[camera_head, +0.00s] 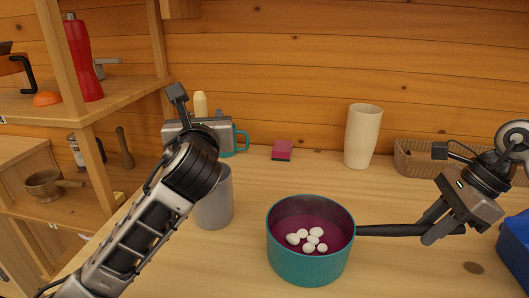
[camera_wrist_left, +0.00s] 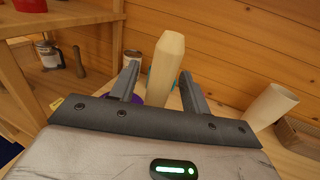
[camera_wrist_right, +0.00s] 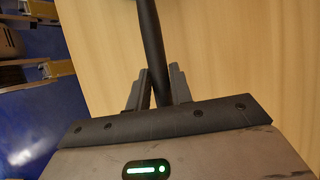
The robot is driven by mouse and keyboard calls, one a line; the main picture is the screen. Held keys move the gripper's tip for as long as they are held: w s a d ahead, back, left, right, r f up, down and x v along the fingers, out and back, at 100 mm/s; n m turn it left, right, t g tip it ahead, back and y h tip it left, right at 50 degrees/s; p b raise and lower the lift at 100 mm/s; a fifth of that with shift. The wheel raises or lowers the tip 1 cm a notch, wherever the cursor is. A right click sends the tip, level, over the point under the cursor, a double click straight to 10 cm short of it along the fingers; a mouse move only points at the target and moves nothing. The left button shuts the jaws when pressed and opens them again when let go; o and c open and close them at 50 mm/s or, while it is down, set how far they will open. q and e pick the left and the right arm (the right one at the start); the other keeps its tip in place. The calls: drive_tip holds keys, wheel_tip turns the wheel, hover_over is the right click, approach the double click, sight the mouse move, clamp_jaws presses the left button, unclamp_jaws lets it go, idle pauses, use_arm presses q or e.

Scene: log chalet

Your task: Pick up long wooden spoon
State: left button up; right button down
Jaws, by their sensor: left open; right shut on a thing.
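A pale wooden shaft (camera_wrist_left: 165,70), apparently the spoon's handle, rises between the two fingers of my left gripper (camera_wrist_left: 158,85). The fingers are apart, with a gap on each side of it. Its pale top (camera_head: 200,104) shows just behind my left gripper (camera_head: 203,122) in the head view. Its lower end seems to stand in a teal mug (camera_head: 241,140) with a purple inside, mostly hidden by the gripper. My right gripper (camera_head: 430,230) is shut on the black handle (camera_head: 390,230) of a teal pot (camera_head: 308,265); the handle (camera_wrist_right: 150,45) also shows in the right wrist view.
Several white egg-like things (camera_head: 309,241) lie in the pot. A grey cup (camera_head: 215,200) stands below my left gripper. A pink sponge (camera_head: 282,150), a cream vase (camera_head: 362,135) and a woven basket (camera_head: 412,160) stand along the log wall. Wooden shelves (camera_head: 100,100) stand at left.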

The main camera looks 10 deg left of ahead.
use_arm(q)
drive_tip(key=shift+x, duration=0.85)
clamp_jaws()
drive_tip(key=shift+r, duration=0.1)
